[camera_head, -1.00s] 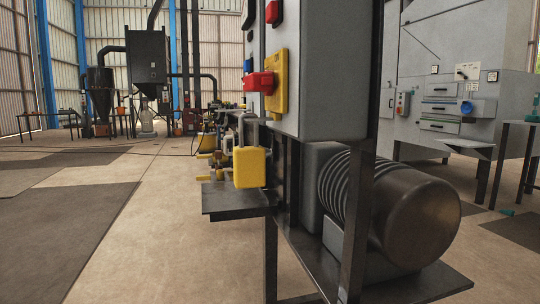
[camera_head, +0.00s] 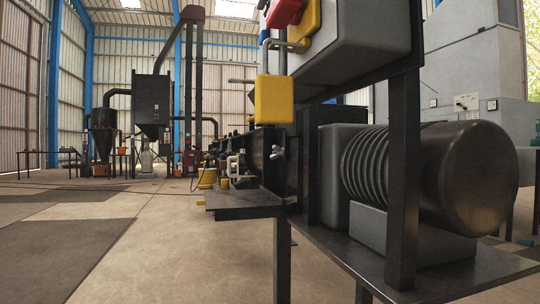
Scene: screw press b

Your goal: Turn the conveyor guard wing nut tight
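A small silver part (camera_head: 277,153) that looks like a wing nut sits on the dark side of the machine (camera_head: 262,160), just below the yellow padlock. It is too small to tell how tight it is. A pale bent metal part (camera_head: 235,165) shows further left along the same machine. Neither of my grippers is in view.
A yellow padlock (camera_head: 274,99) hangs from a red and yellow switch (camera_head: 300,25) on a grey cabinet (camera_head: 362,55). A dark plate (camera_head: 240,207) juts out low at the left. A large motor (camera_head: 470,178) stands on a shelf at right. Floor (camera_head: 175,245) at left is clear.

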